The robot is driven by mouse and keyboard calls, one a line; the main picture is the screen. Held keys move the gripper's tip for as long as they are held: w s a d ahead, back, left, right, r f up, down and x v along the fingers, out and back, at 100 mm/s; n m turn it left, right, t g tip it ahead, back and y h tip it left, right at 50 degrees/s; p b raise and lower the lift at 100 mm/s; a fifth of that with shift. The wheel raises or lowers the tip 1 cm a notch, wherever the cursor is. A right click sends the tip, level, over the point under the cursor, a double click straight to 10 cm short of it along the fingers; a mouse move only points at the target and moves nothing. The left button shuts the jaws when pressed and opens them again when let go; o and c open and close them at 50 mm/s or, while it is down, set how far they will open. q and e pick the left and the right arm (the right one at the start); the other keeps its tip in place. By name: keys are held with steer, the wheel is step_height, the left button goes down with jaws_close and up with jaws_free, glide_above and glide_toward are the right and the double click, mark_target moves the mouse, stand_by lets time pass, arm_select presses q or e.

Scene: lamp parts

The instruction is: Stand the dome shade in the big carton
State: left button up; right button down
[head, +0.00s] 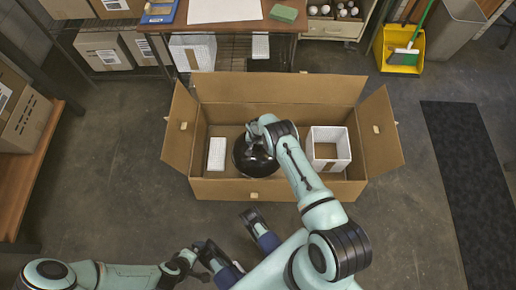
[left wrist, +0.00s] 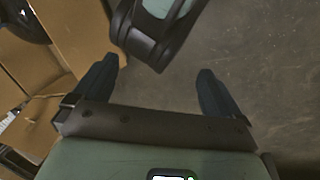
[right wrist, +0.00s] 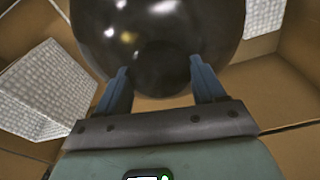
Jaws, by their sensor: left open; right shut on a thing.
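The dome shade (head: 245,162) is glossy black and round. In the head view it is inside the big carton (head: 232,190), left of the carton's middle. My right gripper (head: 259,136) reaches in from above and is shut on the shade. In the right wrist view the shade (right wrist: 160,35) fills the top, with the right gripper's fingers (right wrist: 162,78) against it. My wrist and arm hide part of the shade, and I cannot tell whether it touches the carton floor. My left gripper (left wrist: 155,85) is open and empty, outside the carton near my body.
The carton's flaps are spread open. Inside, a white block (head: 217,154) stands left of the shade and an open white box (head: 329,148) stands to the right. A workbench (head: 284,28) is behind. A yellow dustpan (head: 402,55) and dark mat (head: 470,160) lie right.

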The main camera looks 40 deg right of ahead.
step_height(320, 180, down, 6)
steer(key=shift+w+f+b, duration=0.1)
steer(key=shift+b, duration=1)
step_height(320, 180, down, 4)
steer(key=shift+r+b, duration=0.1)
steer(key=shift+b, duration=0.9)
arm_select(q)
steer(key=w+a+f+t+y, duration=0.1)
steer(key=w+a+f, duration=0.2)
steer(key=w+f, duration=0.1)
steer(key=shift+w+a+f, duration=0.25)
steer(key=shift+f, duration=0.65)
steer(key=shift+s+f+n, duration=0.25)
steer(key=shift+n, duration=0.05)
arm_select(e)
steer(key=shift+c, duration=0.6)
jaws_free()
